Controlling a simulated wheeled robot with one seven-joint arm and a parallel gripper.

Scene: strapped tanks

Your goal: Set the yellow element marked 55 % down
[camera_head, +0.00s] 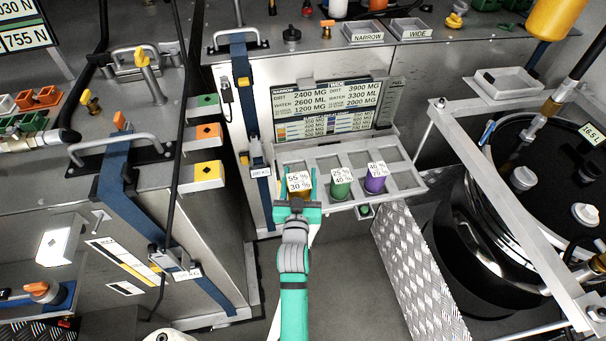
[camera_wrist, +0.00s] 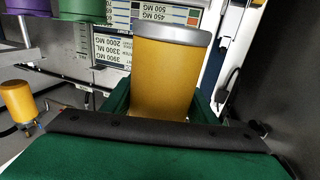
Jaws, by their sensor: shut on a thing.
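The yellow element (camera_head: 299,184) carries a label reading 55 % and 30 %. It is at the front left of the grey rack (camera_head: 328,167) in the head view. My gripper (camera_head: 298,208) is shut on it, with green fingers on both sides. The wrist view shows the yellow element (camera_wrist: 170,75) upright between the fingers with a grey cap at one end. I cannot tell whether it touches the rack's floor. A green element (camera_head: 340,186) marked 25 % and 40 %, and a purple element (camera_head: 377,180) marked 40 %, stand to its right.
A display panel (camera_head: 326,108) with dose lists is behind the rack. Other rack cells look empty. A blue-strapped metal tank (camera_head: 130,200) stands on the left. A black drum (camera_head: 480,225) in a metal frame and a tread-plate ramp (camera_head: 415,270) are on the right.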

